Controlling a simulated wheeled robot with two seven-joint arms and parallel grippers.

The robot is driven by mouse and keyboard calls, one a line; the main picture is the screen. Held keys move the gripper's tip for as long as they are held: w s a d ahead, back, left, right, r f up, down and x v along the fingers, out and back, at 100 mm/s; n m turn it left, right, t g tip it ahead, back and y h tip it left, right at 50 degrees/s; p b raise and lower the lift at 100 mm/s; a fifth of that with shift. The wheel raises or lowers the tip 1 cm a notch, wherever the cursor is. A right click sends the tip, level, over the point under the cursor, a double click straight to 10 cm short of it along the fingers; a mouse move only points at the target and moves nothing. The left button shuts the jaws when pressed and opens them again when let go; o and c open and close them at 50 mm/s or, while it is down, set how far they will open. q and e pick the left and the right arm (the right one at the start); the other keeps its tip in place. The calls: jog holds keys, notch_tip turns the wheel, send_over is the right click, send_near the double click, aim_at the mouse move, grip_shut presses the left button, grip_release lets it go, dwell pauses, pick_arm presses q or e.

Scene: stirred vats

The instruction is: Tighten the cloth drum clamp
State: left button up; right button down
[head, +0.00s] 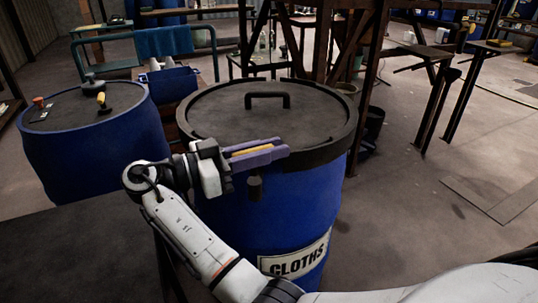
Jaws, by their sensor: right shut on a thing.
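The cloth drum (285,215) is a blue barrel with a "CLOTHS" label (294,262), standing upright in the middle of the head view. Its dark lid (225,112) has a black handle (267,101) on top. A dark clamp ring (335,143) runs around the lid's rim. My right gripper (277,150) is at the ring's near side, with its purple fingers pointing right. It is shut on a yellow-orange clamp lever (252,152), which is partly hidden between the fingers. A small dark cylinder (255,188) hangs below the fingers against the drum. My left gripper is out of view.
Another blue drum (95,150) stands close at left, with small red, black and yellow fittings on top. A blue bin (170,84) and a teal rail with a cloth (163,41) are behind. Dark metal frames (362,90) stand behind right. Floor at right is mostly clear.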

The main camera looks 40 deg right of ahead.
dwell(0.3)
jog(key=c, duration=1.6)
grip_release()
jog(key=shift+c, duration=0.2)
notch_tip(320, 180, up, 10)
jog(key=shift+r+p, duration=0.1)
jog(key=shift+p, duration=0.55)
